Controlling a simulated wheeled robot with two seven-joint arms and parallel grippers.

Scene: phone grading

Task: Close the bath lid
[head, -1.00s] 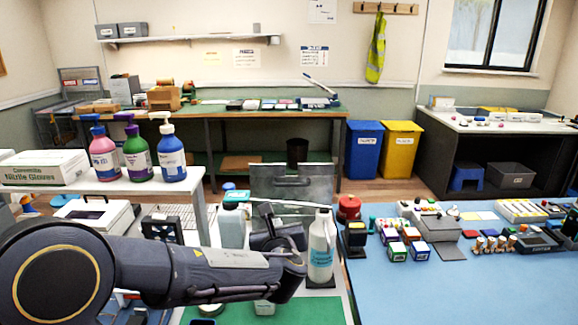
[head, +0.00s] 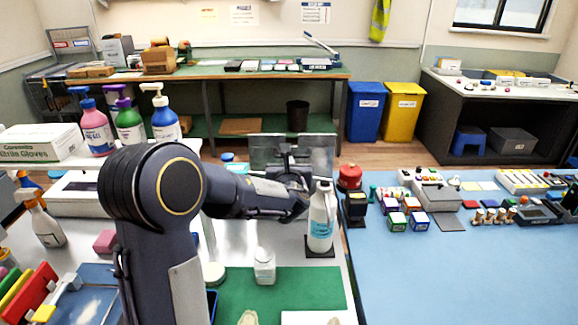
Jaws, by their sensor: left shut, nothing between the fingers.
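The bath lid (head: 319,151) looks like a grey metal panel standing upright at the back of the near bench. The bath body below it is hidden behind my left arm. My left arm comes in from the left and reaches over the bench. My left gripper (head: 287,160) is in front of the lid, shut and empty, and covers its middle. I cannot tell whether it touches the lid. My right gripper is not in view.
A white jug (head: 321,222) stands close to the right of my left gripper. A red-topped container (head: 349,177) and several small boxes are on the blue table (head: 450,270) to the right.

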